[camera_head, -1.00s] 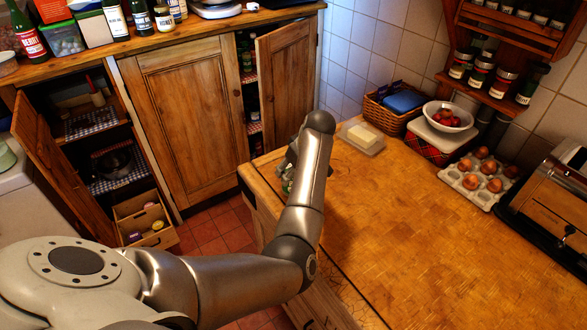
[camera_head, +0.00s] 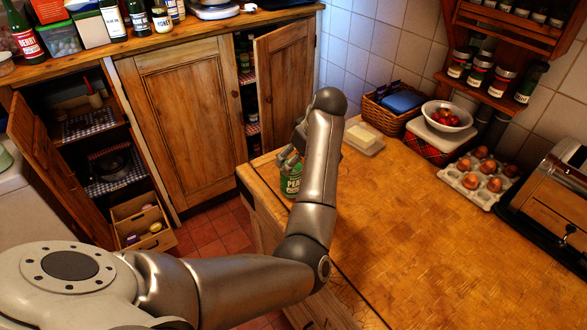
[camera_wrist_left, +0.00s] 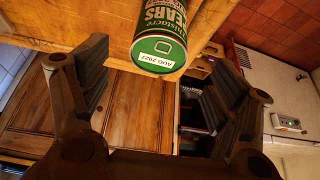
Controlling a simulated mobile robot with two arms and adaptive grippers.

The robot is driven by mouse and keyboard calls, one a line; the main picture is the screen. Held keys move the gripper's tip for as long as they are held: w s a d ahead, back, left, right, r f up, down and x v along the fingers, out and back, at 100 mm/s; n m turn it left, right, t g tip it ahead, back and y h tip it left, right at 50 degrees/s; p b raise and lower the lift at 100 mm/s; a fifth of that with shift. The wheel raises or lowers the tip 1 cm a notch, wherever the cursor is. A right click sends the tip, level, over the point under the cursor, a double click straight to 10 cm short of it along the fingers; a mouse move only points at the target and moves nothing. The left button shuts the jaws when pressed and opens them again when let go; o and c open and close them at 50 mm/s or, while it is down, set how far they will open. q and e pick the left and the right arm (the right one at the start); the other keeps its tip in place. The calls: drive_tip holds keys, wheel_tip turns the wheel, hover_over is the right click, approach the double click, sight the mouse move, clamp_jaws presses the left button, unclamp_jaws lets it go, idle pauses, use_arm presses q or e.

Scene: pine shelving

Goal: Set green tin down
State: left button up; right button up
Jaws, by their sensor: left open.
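The green tin (camera_head: 291,184) stands at the left edge of the wooden worktop, partly hidden behind my left forearm. My left gripper (camera_head: 292,160) is just above and beside it, mostly hidden by the arm. In the left wrist view the tin (camera_wrist_left: 164,40) lies between the spread fingers of the left gripper (camera_wrist_left: 153,52), with a gap showing on both sides. Its dark green label and a white date sticker face the camera. The gripper is open. My right gripper is not in view.
The worktop (camera_head: 420,245) is clear to the right of the arm. A butter dish (camera_head: 362,138), a wicker basket (camera_head: 383,118), a bowl of red fruit (camera_head: 447,116), an egg tray (camera_head: 470,182) and a toaster (camera_head: 548,205) stand behind and right. A cupboard door (camera_head: 52,160) hangs open at left.

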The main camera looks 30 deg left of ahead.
use_arm(q)
drive_tip(key=shift+b+v, duration=0.3)
drive_tip(key=shift+v, duration=2.4)
drive_tip(key=shift+f, duration=0.1)
